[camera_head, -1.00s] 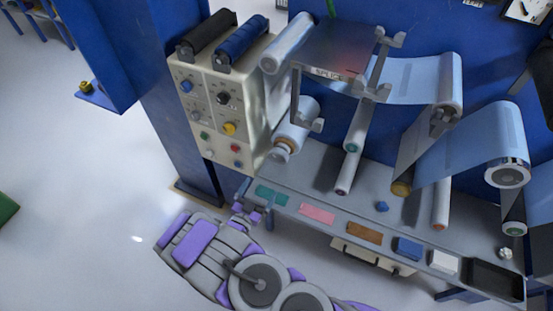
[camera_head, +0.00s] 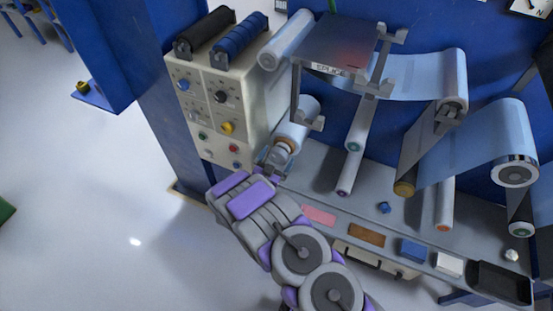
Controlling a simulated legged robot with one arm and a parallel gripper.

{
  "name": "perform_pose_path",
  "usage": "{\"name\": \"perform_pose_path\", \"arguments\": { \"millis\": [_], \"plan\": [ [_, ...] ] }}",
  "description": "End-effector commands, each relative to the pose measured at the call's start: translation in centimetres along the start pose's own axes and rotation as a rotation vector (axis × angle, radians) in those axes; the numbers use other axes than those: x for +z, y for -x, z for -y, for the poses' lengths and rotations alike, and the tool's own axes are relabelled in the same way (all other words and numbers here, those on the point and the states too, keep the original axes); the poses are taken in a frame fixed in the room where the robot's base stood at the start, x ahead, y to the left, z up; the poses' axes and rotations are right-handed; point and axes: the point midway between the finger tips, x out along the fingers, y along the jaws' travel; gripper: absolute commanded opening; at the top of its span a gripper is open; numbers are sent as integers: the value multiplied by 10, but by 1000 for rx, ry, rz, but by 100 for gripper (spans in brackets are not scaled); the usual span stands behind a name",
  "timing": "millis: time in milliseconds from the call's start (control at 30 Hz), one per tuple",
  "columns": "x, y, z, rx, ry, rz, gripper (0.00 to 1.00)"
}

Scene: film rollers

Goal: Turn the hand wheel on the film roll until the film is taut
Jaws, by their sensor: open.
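The light film roll (camera_head: 293,134) sticks out below the splice table, to the right of the control panel. Its near end carries a brown ring (camera_head: 291,142) and a grey end piece that looks like the hand wheel (camera_head: 283,149). My gripper (camera_head: 275,160) is open at this near end, just below and left of it. The fingers partly overlap the end in the picture. I cannot tell whether they touch it or stand around it. The film (camera_head: 415,80) runs from the splice table to the rollers at right. Its tension at the roll is hidden.
The beige control panel (camera_head: 215,110) with knobs and buttons stands close to the left of my gripper. The grey bench (camera_head: 325,185) holds a pink card (camera_head: 318,214), a brown card (camera_head: 366,235) and a blue block (camera_head: 411,250).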

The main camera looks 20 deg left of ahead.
Motion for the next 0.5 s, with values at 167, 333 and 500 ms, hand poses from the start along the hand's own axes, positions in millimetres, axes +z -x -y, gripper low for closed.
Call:
{"name": "perform_pose_path", "arguments": {
  "millis": [167,333,500],
  "plan": [
    [0,-2,0,0,0,0,100],
    [0,-2,0,0,-1,0,96],
    [0,-2,0,0,-1,0,80]
  ]
}}
